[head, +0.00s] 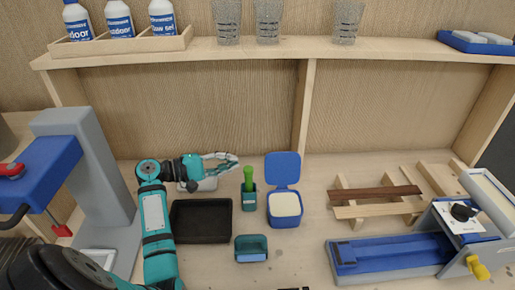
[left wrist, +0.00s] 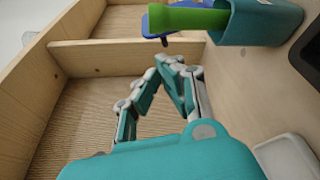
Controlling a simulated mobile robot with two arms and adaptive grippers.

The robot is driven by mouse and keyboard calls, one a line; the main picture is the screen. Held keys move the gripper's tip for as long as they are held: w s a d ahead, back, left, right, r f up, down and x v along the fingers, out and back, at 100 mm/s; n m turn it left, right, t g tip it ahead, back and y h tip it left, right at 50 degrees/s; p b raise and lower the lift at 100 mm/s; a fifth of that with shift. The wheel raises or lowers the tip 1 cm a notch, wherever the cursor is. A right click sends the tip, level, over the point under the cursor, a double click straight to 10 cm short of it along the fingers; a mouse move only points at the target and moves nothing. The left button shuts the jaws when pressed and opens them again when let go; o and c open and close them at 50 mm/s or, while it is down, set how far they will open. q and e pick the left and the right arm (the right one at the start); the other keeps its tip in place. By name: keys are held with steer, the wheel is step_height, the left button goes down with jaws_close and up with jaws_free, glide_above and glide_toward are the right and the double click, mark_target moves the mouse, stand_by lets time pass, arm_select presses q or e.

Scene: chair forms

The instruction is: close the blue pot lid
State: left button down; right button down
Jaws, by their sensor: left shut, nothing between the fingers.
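The blue pot (head: 285,222) stands on the bench, with a cream-coloured content showing at its top. Its blue lid (head: 283,168) is open and stands upright at the pot's back edge. In the left wrist view a part of the blue lid (left wrist: 156,24) shows behind the green handle. My left gripper (head: 236,160) is shut and empty, to the left of the lid and apart from it, pointing right. Its closed fingers also show in the left wrist view (left wrist: 174,62). My right gripper is not in view.
A teal holder (head: 249,202) with a green-handled tool (head: 248,180) stands between my gripper and the pot. A black tray (head: 202,238) and a teal box (head: 251,255) lie nearby. Wooden strips (head: 375,192) and a blue fixture (head: 390,252) are at right. A shelf (head: 270,48) runs above.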

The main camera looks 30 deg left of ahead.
mark_target(282, 166)
arm_select(q)
steer(key=r+p+x, duration=0.1)
steer(key=p+x, duration=0.1)
steer(key=x, duration=0.8)
steer(key=shift+f+p, duration=0.4)
steer(key=shift+f, duration=0.05)
steer(key=shift+s+d+r+m+t+b, duration=0.35)
steer(key=shift+s+m+b, duration=0.1)
steer(key=shift+m+b, duration=0.2)
